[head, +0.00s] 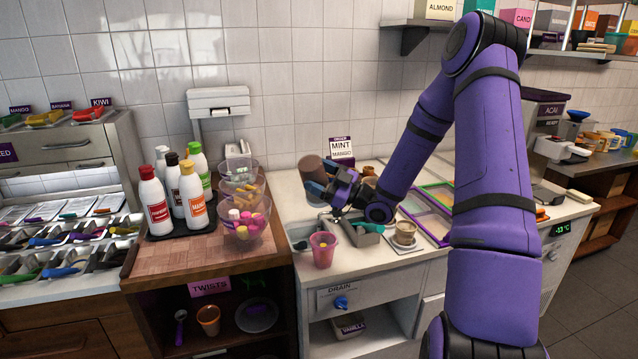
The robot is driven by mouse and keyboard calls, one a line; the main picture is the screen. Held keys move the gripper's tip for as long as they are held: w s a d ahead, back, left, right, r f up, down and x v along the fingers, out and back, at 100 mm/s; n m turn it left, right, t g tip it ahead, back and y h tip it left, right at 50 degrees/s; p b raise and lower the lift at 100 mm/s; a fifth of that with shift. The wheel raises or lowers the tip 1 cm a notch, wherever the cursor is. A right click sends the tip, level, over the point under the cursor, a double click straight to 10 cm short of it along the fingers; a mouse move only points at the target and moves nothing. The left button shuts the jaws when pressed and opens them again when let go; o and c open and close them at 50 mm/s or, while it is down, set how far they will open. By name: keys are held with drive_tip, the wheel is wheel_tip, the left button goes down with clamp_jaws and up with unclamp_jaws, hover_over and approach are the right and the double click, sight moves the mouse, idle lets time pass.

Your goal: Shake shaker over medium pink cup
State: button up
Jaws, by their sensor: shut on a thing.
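The pink cup (322,250) stands upright near the front left edge of the white counter, beside the sink. My gripper (318,188) is shut on a brown cylinder, which looks like the shaker (311,170). It holds the shaker in the air above and a little behind the cup in the picture, apart from it. The shaker looks slightly tilted. Its lower part is hidden by the gripper, and I cannot see which end has the holes. The inside of the cup shows only in part.
A wooden-topped counter (190,255) at left bears several sauce bottles and clear bowls (238,232). A small cup (404,233) stands on the counter right of the pink cup. Trays with coloured frames (428,217) lie behind it. A mint sign (341,147) stands behind the shaker.

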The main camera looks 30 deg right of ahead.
sight(319, 201)
drive_tip(key=shift+r, duration=0.5)
drive_tip(key=shift+f, duration=3.55)
drive_tip(key=shift+r, duration=0.1)
drive_tip(key=shift+r, duration=3.7)
wheel_tip(319, 201, down, 8)
drive_tip(key=shift+r, duration=4)
